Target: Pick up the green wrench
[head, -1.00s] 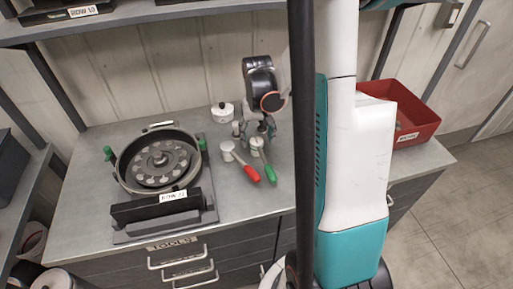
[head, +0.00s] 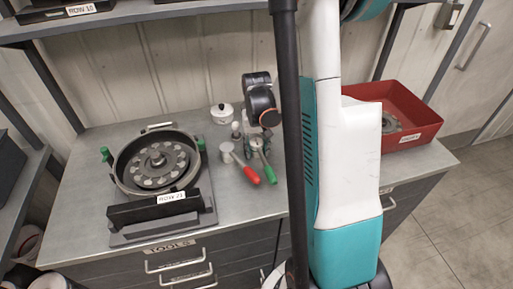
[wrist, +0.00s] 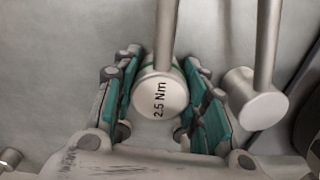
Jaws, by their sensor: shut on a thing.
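The green wrench (head: 266,167) lies on the grey worktop with its green handle toward the front edge. My gripper (head: 256,143) is at its round grey head. In the wrist view the head (wrist: 160,98) reads "2.5 Nm" and has a thin green band at its rim. The teal finger pads of my gripper (wrist: 160,103) stand on both sides of the head, shut on it. The shaft runs up out of the frame. The red wrench (head: 250,174) lies just left of the green one; its head (wrist: 258,105) shows at right in the wrist view, outside the fingers.
A round seed meter housing (head: 157,160) with a disc sits in a dark stand at left. A small white lidded pot (head: 222,113) stands behind the wrenches. A red bin (head: 418,130) is at right. My arm column blocks the middle right of the head view.

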